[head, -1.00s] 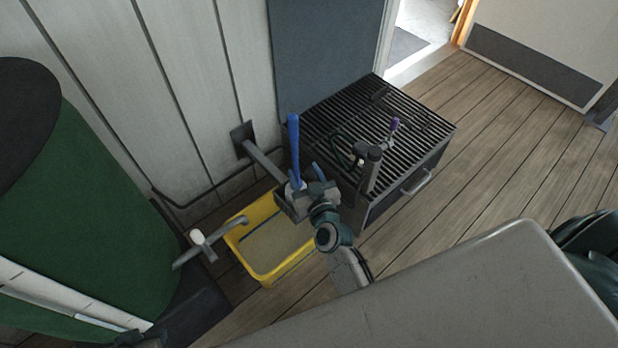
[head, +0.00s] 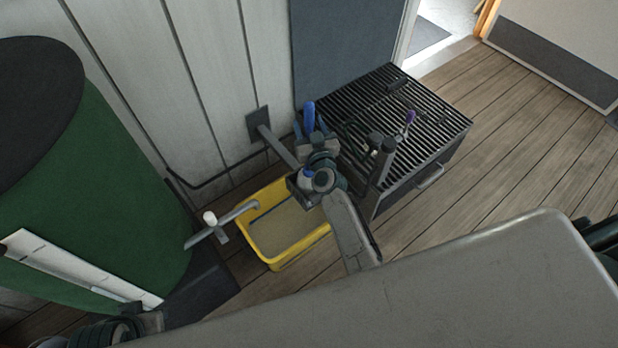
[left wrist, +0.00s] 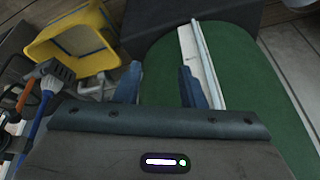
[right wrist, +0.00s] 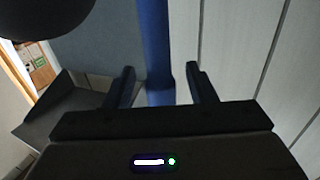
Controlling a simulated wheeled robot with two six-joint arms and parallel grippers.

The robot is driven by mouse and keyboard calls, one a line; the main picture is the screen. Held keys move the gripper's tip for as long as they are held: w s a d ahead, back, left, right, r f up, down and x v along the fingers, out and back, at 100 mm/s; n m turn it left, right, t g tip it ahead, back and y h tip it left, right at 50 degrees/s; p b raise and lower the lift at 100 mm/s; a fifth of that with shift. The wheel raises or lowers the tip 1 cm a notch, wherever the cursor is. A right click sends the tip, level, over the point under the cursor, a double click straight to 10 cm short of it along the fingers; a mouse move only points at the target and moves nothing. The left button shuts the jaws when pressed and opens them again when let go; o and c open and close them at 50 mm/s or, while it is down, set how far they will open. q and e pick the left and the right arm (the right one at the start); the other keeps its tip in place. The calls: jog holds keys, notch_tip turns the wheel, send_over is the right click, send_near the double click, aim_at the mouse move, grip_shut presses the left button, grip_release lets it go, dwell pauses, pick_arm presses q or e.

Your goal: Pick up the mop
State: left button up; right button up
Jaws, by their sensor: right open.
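My right gripper (head: 311,130) is around the handle. In the right wrist view the handle (right wrist: 154,45) passes between the two open fingers (right wrist: 160,85), with gaps at both sides. A blue shaft with a white fitting (left wrist: 50,68) shows at the left of the left wrist view. My left gripper (left wrist: 160,82) is open and empty, in front of a green barrel.
A yellow bucket (head: 268,264) stands on the plank floor, below a wall pipe and white-handled tap (head: 212,220). A black slatted box (head: 440,158) is right of the mop. The green barrel (head: 130,190) fills the left. Free floor lies at the right.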

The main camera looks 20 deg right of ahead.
jog(key=shift+w, duration=0.1)
jog(key=shift+c, duration=0.2)
jog(key=c, duration=1)
